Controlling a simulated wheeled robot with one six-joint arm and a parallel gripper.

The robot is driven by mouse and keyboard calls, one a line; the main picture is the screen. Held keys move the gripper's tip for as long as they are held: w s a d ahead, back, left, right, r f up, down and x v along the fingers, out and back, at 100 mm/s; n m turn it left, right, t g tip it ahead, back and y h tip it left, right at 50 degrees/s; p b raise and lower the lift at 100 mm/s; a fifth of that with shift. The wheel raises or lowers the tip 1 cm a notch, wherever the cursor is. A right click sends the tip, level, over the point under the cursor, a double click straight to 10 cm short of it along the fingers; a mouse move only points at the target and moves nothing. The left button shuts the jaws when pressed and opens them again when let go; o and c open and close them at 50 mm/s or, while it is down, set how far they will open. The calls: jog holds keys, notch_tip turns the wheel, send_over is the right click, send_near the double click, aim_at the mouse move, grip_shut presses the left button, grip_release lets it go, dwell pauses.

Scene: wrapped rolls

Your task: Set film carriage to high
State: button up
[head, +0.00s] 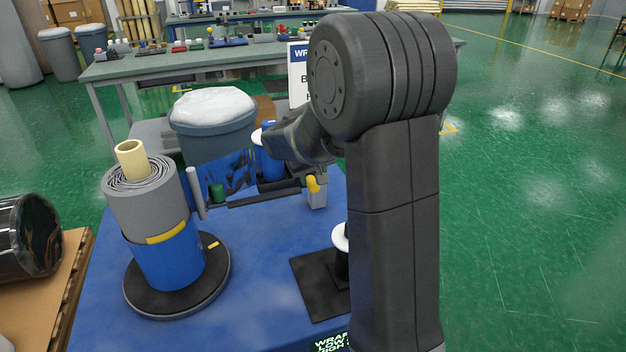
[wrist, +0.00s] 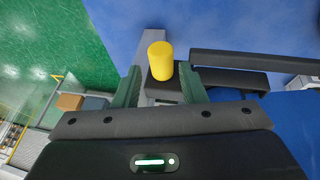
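The film carriage shows in the head view as a grey block (head: 317,198) with a yellow knob (head: 313,184). A dark bar (head: 262,198) runs left from it toward an upright grey cylinder (head: 195,193). In the wrist view the yellow knob (wrist: 160,58) stands between the tips of my gripper's two green fingers (wrist: 160,70). The fingers are apart, with a gap visible on the left of the knob; contact on the right is unclear. In the head view my arm hides most of the gripper. A partly hidden display (head: 331,343) reads "WRAP", "LOW" and "HIGH".
A wrapped grey and blue roll (head: 158,225) stands on a black turntable (head: 218,278) at left on the blue surface (head: 255,305). A black plate (head: 312,283) with a white-topped part (head: 340,237) lies near my arm. A grey bin (head: 212,135) and workbench (head: 180,65) are behind.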

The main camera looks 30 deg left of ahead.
aim_at(313, 183)
jog(key=v, duration=1)
jog(key=shift+s+r, duration=0.2)
jog(key=shift+r, duration=0.15)
jog(key=shift+f, duration=0.1)
jog(key=x, duration=1.3)
jog(key=shift+w+f, duration=0.2)
jog(key=shift+f, duration=0.5)
